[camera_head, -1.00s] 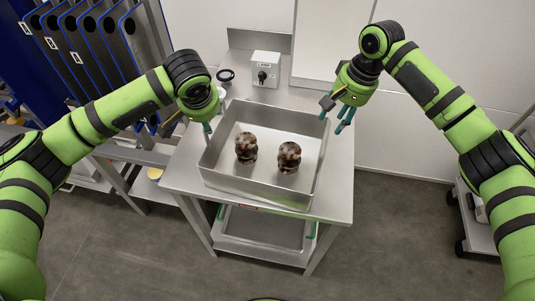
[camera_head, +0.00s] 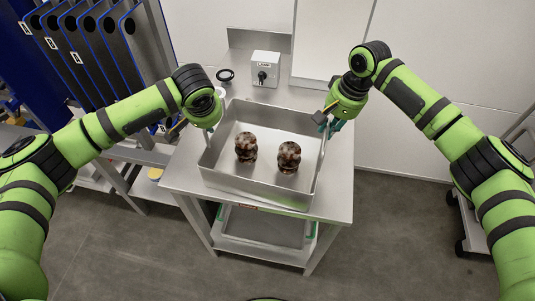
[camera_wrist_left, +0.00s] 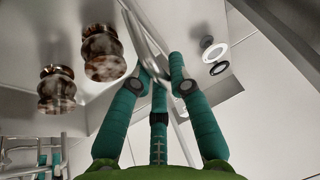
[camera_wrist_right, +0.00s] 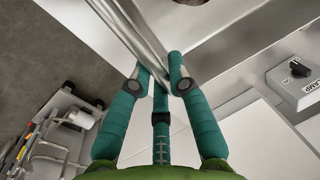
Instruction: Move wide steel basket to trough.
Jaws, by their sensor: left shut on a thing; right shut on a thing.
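The wide steel basket (camera_head: 260,190) is a shallow rectangular metal bin on the steel table. Two brown and white mottled, rounded objects (camera_head: 246,148) (camera_head: 289,157) stand inside it. My left gripper (camera_head: 208,128) is at the basket's left rim; in the left wrist view its teal fingers (camera_wrist_left: 160,72) are closed on the rim. My right gripper (camera_head: 330,124) is at the right rim; in the right wrist view its fingers (camera_wrist_right: 160,72) are closed on that rim. In the head view the fingertips are partly hidden. I cannot single out the trough.
A grey switch box (camera_head: 265,69) and a dark ring (camera_head: 225,75) sit behind the basket. A tray (camera_head: 265,233) rests on the shelf below. A rack of blue-edged panels (camera_head: 100,45) stands at left, and a cart (camera_head: 478,215) at right.

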